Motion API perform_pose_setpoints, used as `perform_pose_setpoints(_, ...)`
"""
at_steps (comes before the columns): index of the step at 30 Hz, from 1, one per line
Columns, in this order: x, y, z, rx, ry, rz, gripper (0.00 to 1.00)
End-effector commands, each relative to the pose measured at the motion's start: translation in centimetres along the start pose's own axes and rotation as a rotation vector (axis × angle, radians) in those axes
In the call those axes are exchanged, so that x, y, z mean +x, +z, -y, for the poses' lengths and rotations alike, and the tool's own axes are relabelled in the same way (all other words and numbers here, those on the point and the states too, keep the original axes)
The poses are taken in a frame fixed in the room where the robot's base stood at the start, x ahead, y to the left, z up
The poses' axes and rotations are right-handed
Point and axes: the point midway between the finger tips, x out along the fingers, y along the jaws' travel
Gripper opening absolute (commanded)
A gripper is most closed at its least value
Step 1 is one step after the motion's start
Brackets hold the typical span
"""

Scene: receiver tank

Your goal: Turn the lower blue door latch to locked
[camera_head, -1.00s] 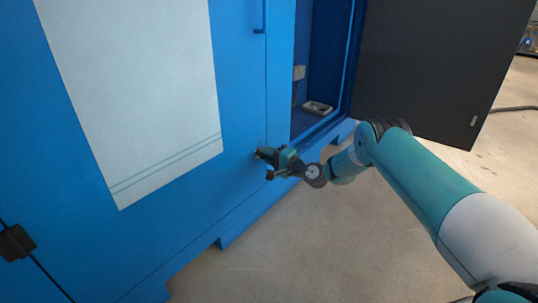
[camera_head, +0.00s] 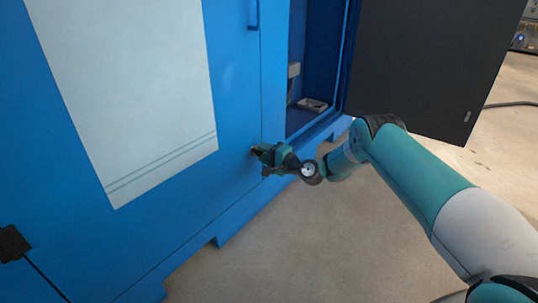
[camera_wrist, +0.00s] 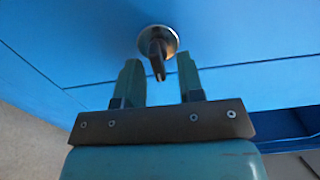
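The lower latch (camera_wrist: 157,46) shows in the wrist view as a dark, narrow knob on a round silver base, fixed to the blue door (camera_wrist: 230,30). My gripper (camera_wrist: 158,70) is open, with one finger on each side of the knob's near end. The gap between the fingers looks empty apart from that knob end, and I cannot tell whether either finger touches it. In the head view my gripper (camera_head: 257,152) is close to the lower right part of the blue door (camera_head: 235,110) and hides the latch.
A blue handle (camera_head: 253,12) sits higher on the door. To the right is an open compartment (camera_head: 312,75) with a small tray (camera_head: 312,105), and a dark open door panel (camera_head: 430,70). A black fitting (camera_head: 13,243) is at lower left. The floor (camera_head: 300,240) in front is clear.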

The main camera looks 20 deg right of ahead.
Motion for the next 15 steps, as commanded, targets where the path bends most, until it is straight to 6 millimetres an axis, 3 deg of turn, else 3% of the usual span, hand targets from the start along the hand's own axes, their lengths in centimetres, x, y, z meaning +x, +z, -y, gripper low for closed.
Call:
perform_pose_setpoints(5,-1.6,-0.1,0.3,0.003,0.003,-0.001,0.35)
perform_pose_setpoints(15,-9.9,-0.2,0.6,0.008,0.004,-0.007,0.35)
